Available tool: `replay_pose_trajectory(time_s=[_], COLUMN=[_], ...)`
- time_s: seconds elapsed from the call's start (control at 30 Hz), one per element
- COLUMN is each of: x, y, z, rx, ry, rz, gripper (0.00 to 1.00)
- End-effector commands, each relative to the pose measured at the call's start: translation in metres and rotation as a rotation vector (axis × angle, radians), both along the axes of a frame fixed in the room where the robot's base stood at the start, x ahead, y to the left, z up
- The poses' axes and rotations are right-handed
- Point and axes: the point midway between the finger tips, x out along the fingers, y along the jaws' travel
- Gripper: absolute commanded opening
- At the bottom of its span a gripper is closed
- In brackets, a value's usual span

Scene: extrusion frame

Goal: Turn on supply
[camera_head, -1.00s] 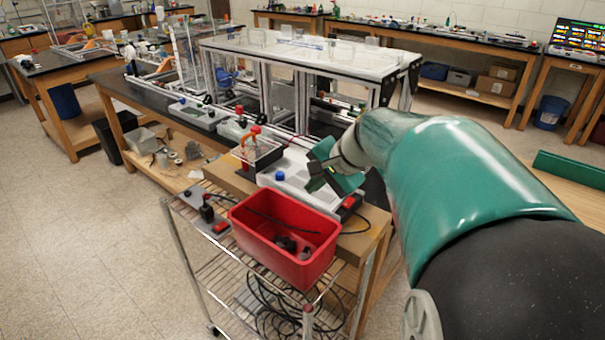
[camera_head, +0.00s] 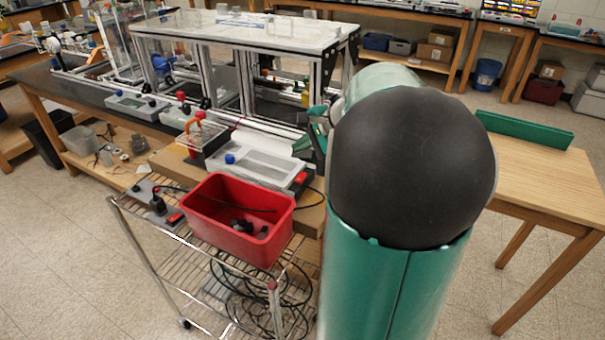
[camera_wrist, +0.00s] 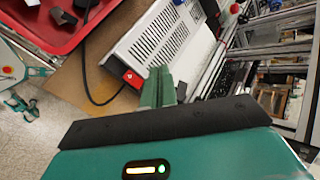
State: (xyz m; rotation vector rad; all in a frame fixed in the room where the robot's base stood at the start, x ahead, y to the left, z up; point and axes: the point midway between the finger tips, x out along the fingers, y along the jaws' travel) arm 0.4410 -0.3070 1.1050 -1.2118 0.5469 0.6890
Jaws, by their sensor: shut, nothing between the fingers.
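The supply (camera_head: 262,168) is a white and grey box with a blue knob on its left end, on the wooden bench. A red switch (camera_head: 300,178) sits at its right-hand end. In the wrist view the supply (camera_wrist: 158,40) shows its slotted casing, with the red switch (camera_wrist: 133,79) at its lower corner and a black cord below it. My gripper (camera_wrist: 159,72) has green fingers close together and empty, just right of the red switch in the picture. In the head view my gripper (camera_head: 318,128) is partly hidden by my arm, near the supply's far right corner. The switch's position is unclear.
A red bin (camera_head: 238,222) with dark items stands on the wire cart (camera_head: 190,270). A grey power strip (camera_head: 155,203) with a black plug and red switch lies beside it. An aluminium extrusion frame (camera_head: 245,70) rises behind the supply. A wooden table (camera_head: 550,185) stands right.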

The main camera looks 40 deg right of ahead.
Motion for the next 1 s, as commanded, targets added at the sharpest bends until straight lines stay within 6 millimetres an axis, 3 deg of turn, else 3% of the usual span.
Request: replay_pose_trajectory(time_s=[0.5,1.0], x=[0.006,0.007], y=[-0.016,-0.019], z=[-0.064,-0.073], rx=[0.003,0.001], ry=[0.002,0.001], rz=[0.000,0.001], gripper=[0.00,0.00])
